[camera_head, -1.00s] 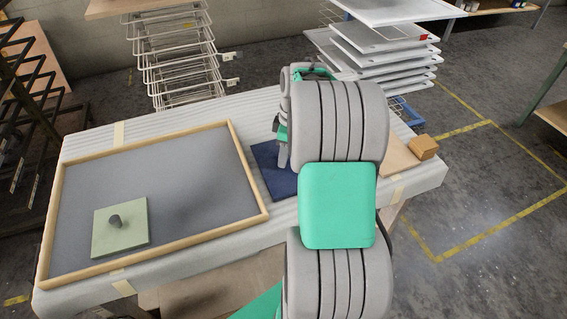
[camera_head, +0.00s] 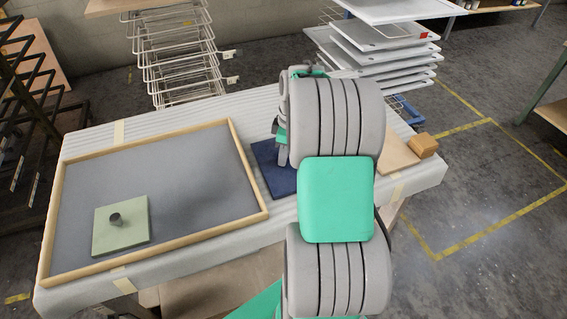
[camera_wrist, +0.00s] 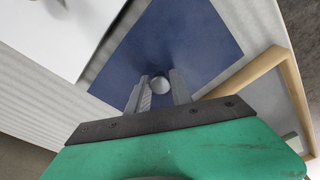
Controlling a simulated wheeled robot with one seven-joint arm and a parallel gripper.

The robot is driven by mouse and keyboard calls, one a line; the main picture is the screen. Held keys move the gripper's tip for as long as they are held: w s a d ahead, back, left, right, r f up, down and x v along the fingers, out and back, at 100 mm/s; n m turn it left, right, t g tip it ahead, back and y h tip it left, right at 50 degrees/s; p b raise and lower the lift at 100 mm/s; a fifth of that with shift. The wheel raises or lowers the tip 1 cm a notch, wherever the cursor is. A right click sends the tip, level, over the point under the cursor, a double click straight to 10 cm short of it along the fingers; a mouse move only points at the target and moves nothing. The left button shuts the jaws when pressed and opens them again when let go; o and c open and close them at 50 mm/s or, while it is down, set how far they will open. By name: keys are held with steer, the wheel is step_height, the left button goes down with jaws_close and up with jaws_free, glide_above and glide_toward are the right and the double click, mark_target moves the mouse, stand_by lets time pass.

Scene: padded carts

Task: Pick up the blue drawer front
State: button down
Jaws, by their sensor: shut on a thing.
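The blue drawer front (camera_head: 268,168) is a flat dark blue panel on the padded cart (camera_head: 215,110), just right of the framed grey tray; my arm hides its right part in the head view. In the wrist view the blue drawer front (camera_wrist: 200,40) lies beneath my gripper, with a round grey knob (camera_wrist: 160,86) on it. My gripper (camera_wrist: 159,77) has its two fingers on either side of this knob and is shut on it. I cannot tell whether the panel is clear of the cart top.
A wood-framed grey tray (camera_head: 262,191) fills the cart's left side, with a pale green knobbed panel (camera_head: 135,235) in it. A tan board (camera_head: 396,155) and a wooden block (camera_head: 423,145) are at the right end. Racks of wire shelves (camera_head: 175,60) and white panels (camera_head: 385,50) stand behind.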

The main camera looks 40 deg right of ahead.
mark_target(285, 170)
steer(key=shift+r, duration=0.1)
stand_by(0.4)
steer(key=shift+r, duration=0.25)
step_height(285, 170, up, 2)
steer(key=shift+w+d+r, duration=0.1)
steer(key=shift+r, duration=0.15)
steer(key=s+a+r+b, duration=0.3)
steer(key=s+a+r, duration=0.4)
steer(key=s+r, duration=0.3)
steer(key=shift+s+a, duration=0.15)
steer(key=shift+s, duration=1)
step_height(285, 170, up, 7)
steer(key=p, duration=0.6)
